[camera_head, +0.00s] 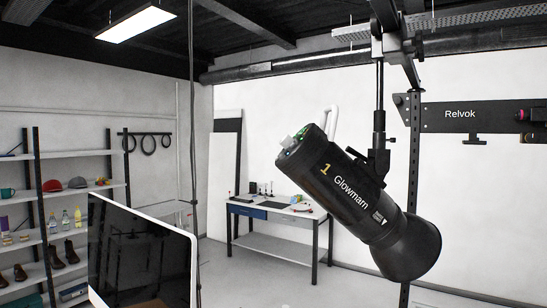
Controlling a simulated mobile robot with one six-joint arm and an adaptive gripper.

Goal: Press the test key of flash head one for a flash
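A white loop-shaped handle or tube (330,120) shows just behind the panel. The panel is too small and oblique for me to single out the test key. My gripper is not in view.
A monitor (140,250) stands at the lower left foreground. A workbench (275,215) stands at the back. A black "Relvok" bar (480,115) and perforated post (413,160) are right of the head.

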